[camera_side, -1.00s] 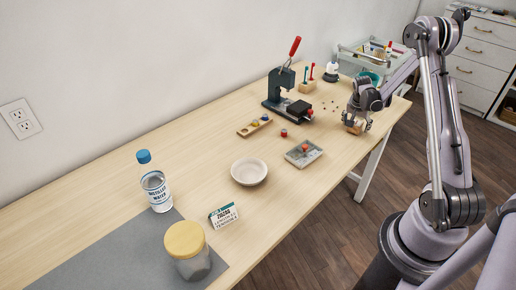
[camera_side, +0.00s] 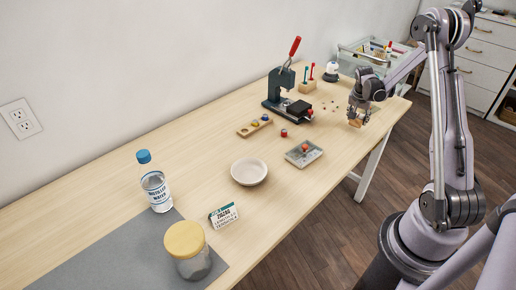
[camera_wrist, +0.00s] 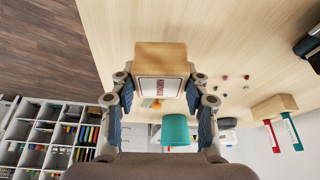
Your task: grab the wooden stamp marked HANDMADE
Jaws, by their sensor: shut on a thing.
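In the side view the stamp (camera_side: 355,123) shows as a small brown block under my gripper (camera_side: 358,114), near the right end of the table. The fingers cover part of it there. I cannot tell whether a small gap separates it from the tabletop.
The table (camera_side: 300,205) is clear around the gripper's front side. A press with a red lever (camera_side: 283,90), a grey tray (camera_side: 304,154) and a wooden pen block (camera_side: 307,86) stand left of it. A teal cup (camera_wrist: 175,130) shows beyond the stamp. Small beads lie nearby.

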